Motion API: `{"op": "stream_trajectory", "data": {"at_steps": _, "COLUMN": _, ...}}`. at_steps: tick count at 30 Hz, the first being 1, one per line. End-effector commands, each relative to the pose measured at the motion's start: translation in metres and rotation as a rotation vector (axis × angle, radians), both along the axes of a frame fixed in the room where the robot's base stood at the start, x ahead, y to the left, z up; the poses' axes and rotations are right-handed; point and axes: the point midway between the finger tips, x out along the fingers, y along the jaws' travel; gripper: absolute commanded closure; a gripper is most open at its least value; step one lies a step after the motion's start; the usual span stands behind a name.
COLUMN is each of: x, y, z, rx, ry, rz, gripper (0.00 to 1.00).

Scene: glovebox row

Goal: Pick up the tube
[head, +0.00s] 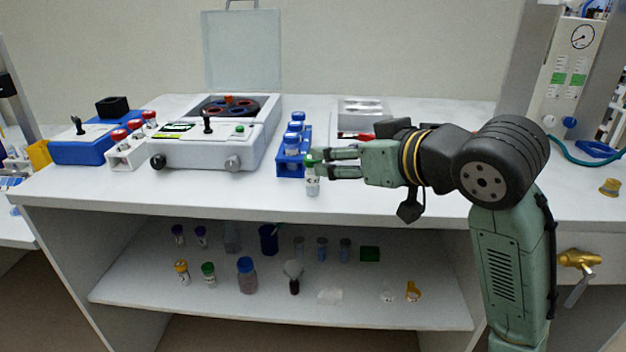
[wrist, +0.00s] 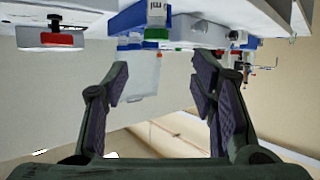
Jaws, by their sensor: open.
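A small tube (head: 313,185) with a green cap and a pale label stands upright on the bench top, near its front edge. In the wrist view, which looks upside down, the tube (wrist: 157,14) shows at the top centre, beyond the fingertips. My gripper (head: 320,163) reaches in from the right at about cap height, with its fingertips close to the tube's upper part. In the wrist view my gripper (wrist: 162,76) is open, with nothing between the fingers. I cannot tell whether a finger touches the tube.
A blue rack (head: 290,165) with blue-capped tubes stands just left of the tube. A centrifuge (head: 215,145) with raised lid is farther left, beside a white rack (head: 126,156) of red-capped tubes. A pale tray (head: 362,108) lies behind my gripper. The lower shelf (head: 210,300) holds several vials.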

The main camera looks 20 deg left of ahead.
Motion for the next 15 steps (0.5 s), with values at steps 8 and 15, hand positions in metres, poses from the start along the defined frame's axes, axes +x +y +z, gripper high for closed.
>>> {"op": "stream_trajectory", "data": {"at_steps": 8, "x": 0.019, "y": 0.022, "z": -0.017, "rx": -0.015, "ry": 0.017, "rz": -0.004, "gripper": 0.48}}
{"op": "stream_trajectory", "data": {"at_steps": 15, "x": 0.031, "y": 0.038, "z": -0.026, "rx": -0.014, "ry": 0.015, "rz": -0.005, "gripper": 0.48}}
